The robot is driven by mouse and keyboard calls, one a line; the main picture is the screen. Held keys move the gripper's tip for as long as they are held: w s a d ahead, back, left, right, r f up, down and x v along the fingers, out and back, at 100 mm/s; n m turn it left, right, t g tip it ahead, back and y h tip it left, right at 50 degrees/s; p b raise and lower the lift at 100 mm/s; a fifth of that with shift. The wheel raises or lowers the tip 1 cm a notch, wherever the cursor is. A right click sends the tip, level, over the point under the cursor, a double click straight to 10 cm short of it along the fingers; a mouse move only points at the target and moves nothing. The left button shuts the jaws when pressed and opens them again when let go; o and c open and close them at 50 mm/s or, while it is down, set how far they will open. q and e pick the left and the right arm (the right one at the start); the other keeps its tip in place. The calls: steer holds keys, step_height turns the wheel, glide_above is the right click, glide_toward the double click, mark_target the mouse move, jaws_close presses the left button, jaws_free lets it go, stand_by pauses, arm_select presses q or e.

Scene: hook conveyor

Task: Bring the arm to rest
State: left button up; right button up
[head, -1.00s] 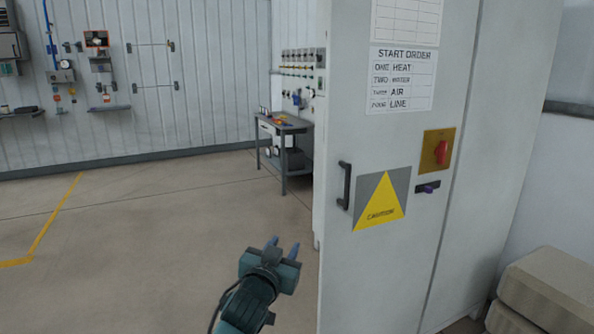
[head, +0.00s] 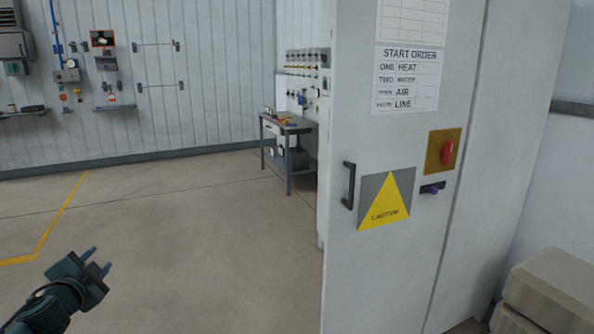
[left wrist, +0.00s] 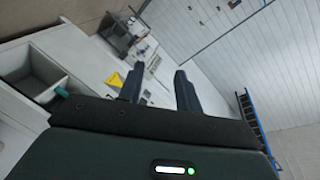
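My left gripper (head: 98,262) is at the lower left of the head view, over bare floor and well left of the cabinet. Its two fingers stand apart with nothing between them. In the left wrist view the left gripper (left wrist: 158,82) also shows its two dark fingers apart and empty. My right gripper is in neither view.
A tall white cabinet (head: 390,270) stands at the right, with a black handle (head: 348,186), a caution sign (head: 385,201) and a red switch (head: 446,153). A workbench (head: 287,132) stands behind it. Beige blocks (head: 552,290) lie at lower right. The floor (head: 190,240) at left is clear.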

arm_select(q)
steer(key=s+d+f+m+g+h, duration=0.1)
steer(key=s+d+f+g+h, duration=0.3)
steer(key=s+f, duration=0.85)
steer(key=s+d+f+g, duration=0.1)
steer(key=s+d+f, duration=0.25)
steer(key=s, duration=0.25)
steer(key=s+d+f+m+g+h, duration=0.1)
steer(key=s+d+f, duration=0.1)
steer(key=s+f, duration=0.35)
steer(key=s+d+f+g, duration=0.1)
steer(key=s+d+f, duration=0.2)
steer(key=s, duration=0.4)
steer(key=d+f+n+t+h, duration=0.1)
steer(key=d+n, duration=0.7)
steer(key=d, duration=0.9)
steer(key=shift+d+n, duration=0.25)
steer(key=shift+n, duration=0.05)
steer(key=shift+d, duration=0.15)
